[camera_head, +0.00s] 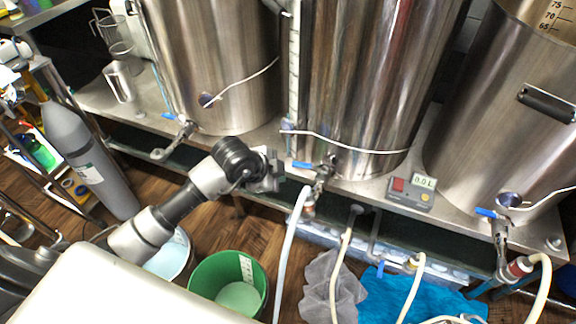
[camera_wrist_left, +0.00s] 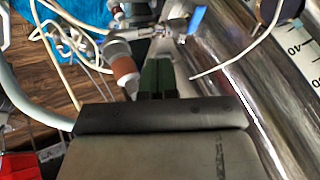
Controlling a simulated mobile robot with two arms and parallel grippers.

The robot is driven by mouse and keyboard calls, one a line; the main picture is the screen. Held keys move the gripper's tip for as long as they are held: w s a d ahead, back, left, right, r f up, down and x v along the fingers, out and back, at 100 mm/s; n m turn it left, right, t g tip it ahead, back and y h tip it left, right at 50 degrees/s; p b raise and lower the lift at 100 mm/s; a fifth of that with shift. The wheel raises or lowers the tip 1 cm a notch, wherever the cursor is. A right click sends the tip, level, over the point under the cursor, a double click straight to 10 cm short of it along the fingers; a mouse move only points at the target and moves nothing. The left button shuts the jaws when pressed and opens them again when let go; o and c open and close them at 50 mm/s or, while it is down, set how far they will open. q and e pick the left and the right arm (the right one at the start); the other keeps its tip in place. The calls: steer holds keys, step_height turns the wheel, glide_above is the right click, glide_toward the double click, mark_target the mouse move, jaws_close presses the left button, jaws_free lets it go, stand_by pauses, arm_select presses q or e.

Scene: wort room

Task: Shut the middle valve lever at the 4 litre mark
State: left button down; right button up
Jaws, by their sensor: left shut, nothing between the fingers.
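The middle valve (camera_head: 323,174) is on the front of the middle steel kettle (camera_head: 365,70). Its blue lever (camera_head: 303,165) points left, across the outlet. The lever also shows in the left wrist view (camera_wrist_left: 197,19), upper right of my fingertips. The display box (camera_head: 411,190) right of the valve reads 0.0 L. My left gripper (camera_head: 275,172) is shut and empty, just left of the lever, with a small gap apparent. Its dark green fingers (camera_wrist_left: 157,76) show shut in the left wrist view, beside the valve's red-brown hose fitting (camera_wrist_left: 123,67). My right gripper is not in view.
Left and right kettles have similar blue-levered valves (camera_head: 186,130) (camera_head: 488,213). A pale hose (camera_head: 288,245) hangs from the middle valve. A grey gas cylinder (camera_head: 82,155) stands left.

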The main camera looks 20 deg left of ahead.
mark_target(310, 167)
arm_select(q)
steer(key=w+d+f+b, duration=0.1)
steer(key=w+f+b, duration=0.1)
steer(key=w+f, duration=0.5)
steer(key=shift+w+d+f, duration=0.3)
steer(key=shift+w+d, duration=0.1)
steer(key=shift+w, duration=0.8)
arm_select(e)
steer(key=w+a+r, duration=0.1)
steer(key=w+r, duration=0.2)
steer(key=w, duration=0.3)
arm_select(q)
steer(key=shift+a, duration=0.1)
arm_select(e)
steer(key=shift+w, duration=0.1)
